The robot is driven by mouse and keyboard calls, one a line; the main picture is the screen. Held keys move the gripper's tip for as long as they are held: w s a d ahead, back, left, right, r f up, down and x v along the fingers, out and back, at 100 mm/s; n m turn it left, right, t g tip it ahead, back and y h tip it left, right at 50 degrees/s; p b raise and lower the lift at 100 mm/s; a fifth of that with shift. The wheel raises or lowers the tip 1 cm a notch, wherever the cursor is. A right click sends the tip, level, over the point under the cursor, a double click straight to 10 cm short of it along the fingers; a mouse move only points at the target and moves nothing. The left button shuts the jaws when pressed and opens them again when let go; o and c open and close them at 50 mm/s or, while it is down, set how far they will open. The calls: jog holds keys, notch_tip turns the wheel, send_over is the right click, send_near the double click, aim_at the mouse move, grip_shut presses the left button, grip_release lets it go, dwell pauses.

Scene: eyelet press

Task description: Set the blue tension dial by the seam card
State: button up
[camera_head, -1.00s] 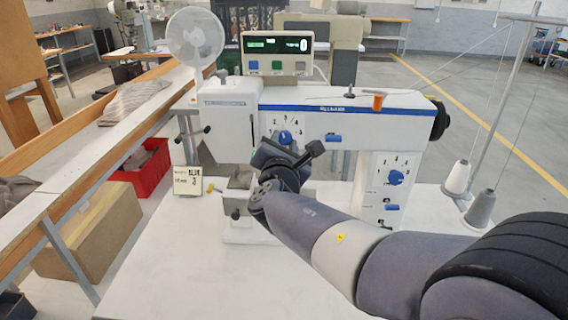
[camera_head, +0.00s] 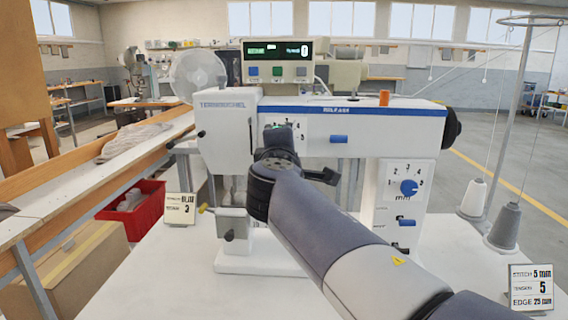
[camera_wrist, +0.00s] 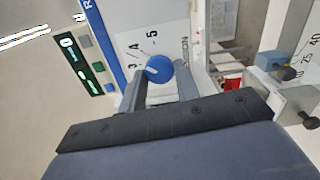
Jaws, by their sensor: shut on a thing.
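The blue tension dial (camera_wrist: 160,69) sits between the two fingers of my gripper (camera_wrist: 159,80) in the wrist view, and the gripper is shut on it. The dial's white mark points left, toward the 3 and 4 side of the printed scale; the 5 is above the dial. In the head view my gripper (camera_head: 278,138) hides the dial, and only part of its scale (camera_head: 297,125) shows. The seam card (camera_head: 531,288) stands at the lower right of the head view. It reads stitch 5 mm, tension 5, edge 25 mm.
The white machine (camera_head: 222,140) stands on a white table (camera_head: 165,285). A second blue dial (camera_head: 409,187) marked mm is on its right column. Another card (camera_head: 180,208) stands at the left, beside a red bin (camera_head: 150,207). Thread cones (camera_head: 505,228) stand at the right.

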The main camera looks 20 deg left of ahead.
jog(key=shift+m+b, duration=4.25)
jog(key=shift+m, duration=0.65)
jog(key=o, duration=0.9)
jog(key=shift+o, duration=0.2)
jog(key=shift+s, duration=0.1)
jog(key=v, duration=1)
jog(key=shift+s+b, duration=0.3)
jog(key=shift+b, duration=0.1)
jog(key=shift+w, duration=0.1)
